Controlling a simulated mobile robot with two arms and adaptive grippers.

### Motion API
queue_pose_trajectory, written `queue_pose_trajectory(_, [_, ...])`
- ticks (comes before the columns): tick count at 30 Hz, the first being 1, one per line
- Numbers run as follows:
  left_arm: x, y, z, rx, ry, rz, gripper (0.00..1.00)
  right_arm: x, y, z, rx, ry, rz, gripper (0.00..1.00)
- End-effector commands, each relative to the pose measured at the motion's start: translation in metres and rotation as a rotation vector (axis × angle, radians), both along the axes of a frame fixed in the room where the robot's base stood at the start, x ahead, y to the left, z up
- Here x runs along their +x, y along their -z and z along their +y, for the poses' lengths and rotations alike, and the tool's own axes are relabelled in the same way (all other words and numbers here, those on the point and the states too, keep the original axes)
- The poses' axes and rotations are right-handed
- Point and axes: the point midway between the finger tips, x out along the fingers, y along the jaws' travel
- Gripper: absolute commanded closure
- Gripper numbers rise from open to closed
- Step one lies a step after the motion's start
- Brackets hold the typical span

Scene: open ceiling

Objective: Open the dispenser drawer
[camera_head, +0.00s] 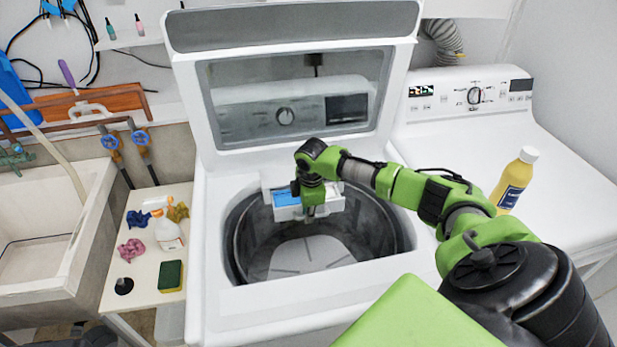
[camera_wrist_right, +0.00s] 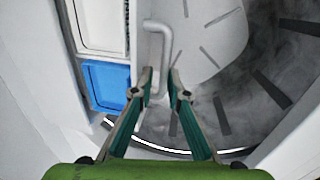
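The dispenser drawer (camera_head: 287,212), white with a blue compartment, sits at the back rim of the washer tub and juts out over it. In the right wrist view its blue compartment (camera_wrist_right: 108,84) and a white compartment (camera_wrist_right: 102,25) show from above. Its white handle (camera_wrist_right: 162,40) is a slim bent bar on the side facing the tub. My right gripper (camera_head: 311,212) is over the drawer's front, partly hiding it. In the right wrist view its fingertips (camera_wrist_right: 160,76) stand on either side of the handle, with a gap between them. My left gripper is not in view.
The washer's lid (camera_head: 290,50) stands raised behind the open tub (camera_head: 310,255). A dryer (camera_head: 480,135) with a yellow bottle (camera_head: 515,180) is at right.

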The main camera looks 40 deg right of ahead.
Motion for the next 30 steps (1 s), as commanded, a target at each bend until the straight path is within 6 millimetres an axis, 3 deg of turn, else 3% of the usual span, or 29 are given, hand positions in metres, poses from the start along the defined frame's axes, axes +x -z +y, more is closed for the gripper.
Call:
queue_pose_trajectory(2, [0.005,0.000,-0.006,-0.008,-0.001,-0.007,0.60,0.000,-0.001,0.000,0.000,0.000,-0.001,0.85])
queue_pose_trajectory(4, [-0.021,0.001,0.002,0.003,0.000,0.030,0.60,0.000,-0.002,0.000,0.000,0.000,-0.002,0.85])
queue_pose_trajectory(5, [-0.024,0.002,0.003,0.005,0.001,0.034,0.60,0.000,-0.003,0.000,0.000,0.000,-0.002,0.85])
queue_pose_trajectory(11, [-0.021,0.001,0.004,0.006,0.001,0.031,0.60,-0.002,-0.031,0.001,-0.001,-0.001,-0.003,0.85])
queue_pose_trajectory(21, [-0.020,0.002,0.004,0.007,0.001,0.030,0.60,-0.010,-0.097,0.006,0.001,0.000,0.000,0.85])
queue_pose_trajectory(30, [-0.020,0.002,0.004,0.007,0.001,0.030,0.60,-0.014,-0.115,0.007,0.001,0.000,0.005,0.85])
